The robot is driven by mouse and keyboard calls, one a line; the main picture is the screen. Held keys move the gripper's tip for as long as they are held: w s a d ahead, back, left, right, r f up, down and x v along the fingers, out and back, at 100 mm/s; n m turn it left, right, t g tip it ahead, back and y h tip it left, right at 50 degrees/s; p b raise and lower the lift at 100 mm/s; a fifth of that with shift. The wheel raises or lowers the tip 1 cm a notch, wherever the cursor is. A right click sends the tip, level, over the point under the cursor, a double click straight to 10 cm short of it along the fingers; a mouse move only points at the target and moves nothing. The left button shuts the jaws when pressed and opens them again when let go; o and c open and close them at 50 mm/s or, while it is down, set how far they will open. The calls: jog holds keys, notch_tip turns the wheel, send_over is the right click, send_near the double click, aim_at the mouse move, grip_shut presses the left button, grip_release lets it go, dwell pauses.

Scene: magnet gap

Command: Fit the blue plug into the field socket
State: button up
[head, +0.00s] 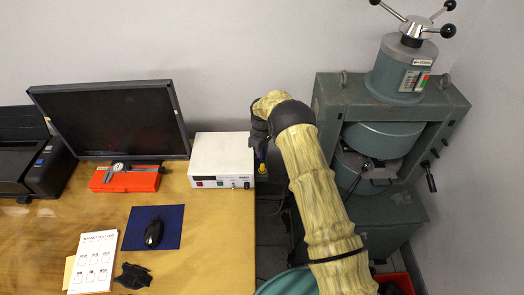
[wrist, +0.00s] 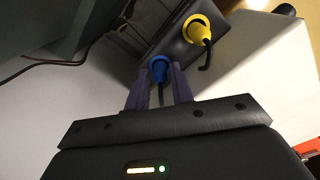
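In the wrist view the blue plug (wrist: 159,68) is between the two purple fingers of my gripper (wrist: 160,76). The fingers appear closed on its sides. Its dark cord runs back between the fingers toward the camera. Just beyond the plug is a dark panel (wrist: 170,42); whether the plug touches it I cannot tell. I cannot make out the field socket's opening.
A yellow plug (wrist: 196,29) with a black cord sits on the panel, close to the right of the blue plug. A white power supply (head: 222,160) stands on the wooden desk (head: 215,235). The large grey-green magnet (head: 375,145) stands right of my arm.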

jog(key=shift+r, duration=0.15)
notch_tip(320, 180, up, 12)
jog(key=b, duration=0.2)
dwell(0.5)
dwell(0.5)
jog(key=s+d+r+m+t, duration=0.1)
jog(key=s+d+r+m, duration=0.55)
jog(key=s, duration=0.65)
jog(key=s+d+m, duration=0.2)
jog(key=s+d, duration=0.1)
jog(key=s, duration=0.7)
jog(key=s+d+r+m+t, duration=0.1)
jog(key=s+d, duration=0.3)
jog(key=s, duration=0.7)
jog(key=shift+d+r+m+t, duration=0.15)
jog(key=shift+r+m+t, duration=0.15)
jog(key=shift+m, duration=0.35)
jog(key=shift+w, duration=0.1)
